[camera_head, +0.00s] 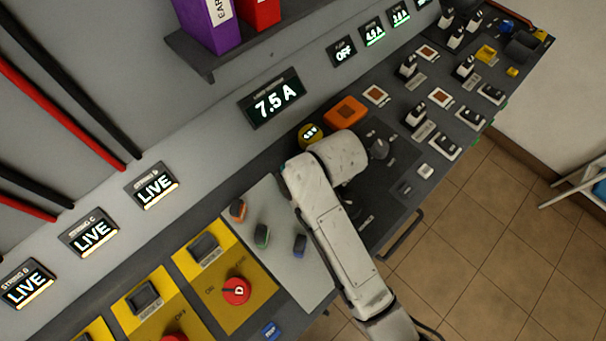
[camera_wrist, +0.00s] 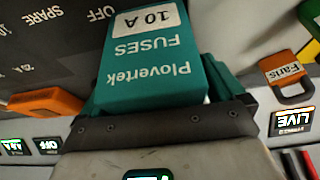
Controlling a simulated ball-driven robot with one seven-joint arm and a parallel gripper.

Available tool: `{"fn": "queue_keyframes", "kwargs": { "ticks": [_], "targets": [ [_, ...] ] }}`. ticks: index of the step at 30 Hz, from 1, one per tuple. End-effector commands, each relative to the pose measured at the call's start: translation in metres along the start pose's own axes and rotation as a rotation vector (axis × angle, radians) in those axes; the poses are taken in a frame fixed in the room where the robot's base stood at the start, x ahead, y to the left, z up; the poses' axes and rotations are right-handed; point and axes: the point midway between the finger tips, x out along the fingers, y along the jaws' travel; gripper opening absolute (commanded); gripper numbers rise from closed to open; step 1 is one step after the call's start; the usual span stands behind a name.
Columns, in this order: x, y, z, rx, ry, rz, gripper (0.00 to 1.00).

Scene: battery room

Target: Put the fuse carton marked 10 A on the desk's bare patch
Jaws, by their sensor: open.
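The teal fuse carton (camera_wrist: 150,62), printed "Plovertek FUSES" and "10 A", fills the middle of the wrist view, its lettering upside down. My gripper (camera_wrist: 158,100) is open right at the carton, its dark bolted edge showing just below it. The carton does not show in the head view, where my white arm covers part of the desk (camera_head: 385,208). The gripper's fingertips are also hidden there. I cannot tell which part of the desk is the bare patch.
An orange block (camera_head: 345,112) and a yellow round button (camera_head: 311,135) are beside my arm. A pale plate (camera_head: 278,268) with several small padlocks lies to the left. Switches crowd the desk's far right. A shelf (camera_head: 208,58) with binders overhangs the back.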

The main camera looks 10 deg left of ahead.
Motion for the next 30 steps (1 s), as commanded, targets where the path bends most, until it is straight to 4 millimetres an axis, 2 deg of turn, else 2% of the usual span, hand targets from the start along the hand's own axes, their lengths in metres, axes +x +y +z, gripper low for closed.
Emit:
{"fn": "queue_keyframes", "kwargs": {
  "ticks": [8,11,24,30],
  "targets": [
    [-0.006,0.0,-0.002,0.0,0.002,0.0,0.96],
    [-0.018,0.0,-0.002,0.0,0.004,0.001,0.96],
    [-0.103,0.001,-0.002,0.0,0.004,0.002,0.96],
    [-0.12,0.0,-0.002,0.0,0.002,0.0,0.96]
  ]
}}
